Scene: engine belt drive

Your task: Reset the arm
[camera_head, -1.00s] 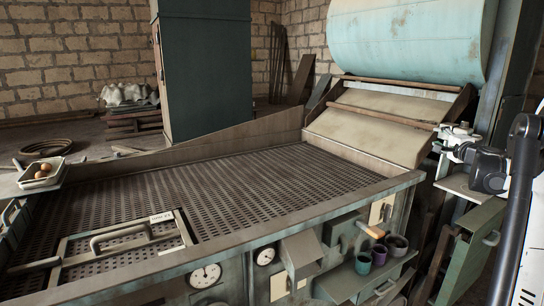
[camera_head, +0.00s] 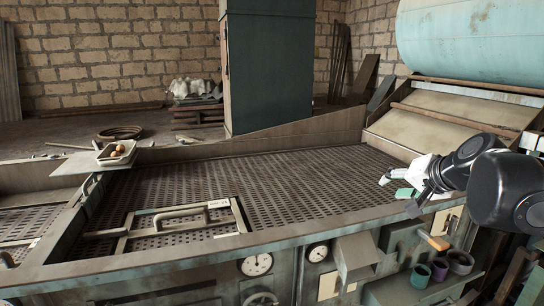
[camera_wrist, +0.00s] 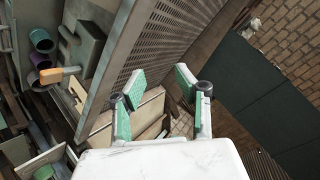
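My gripper (camera_head: 397,190) shows at the right of the head view. It is at the right front part of the perforated bench top (camera_head: 270,180), near its front edge, with the fingers pointing left. In the wrist view my gripper (camera_wrist: 158,84) has its two green-padded fingers wide apart, with nothing between them. My arm comes in from the right edge of the head view.
A framed panel with a handle (camera_head: 180,218) lies on the bench at front left. A tray with eggs (camera_head: 117,152) stands at its left end. Several cups (camera_head: 440,268) sit on a low front shelf. A large pale blue drum (camera_head: 470,42) hangs at upper right.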

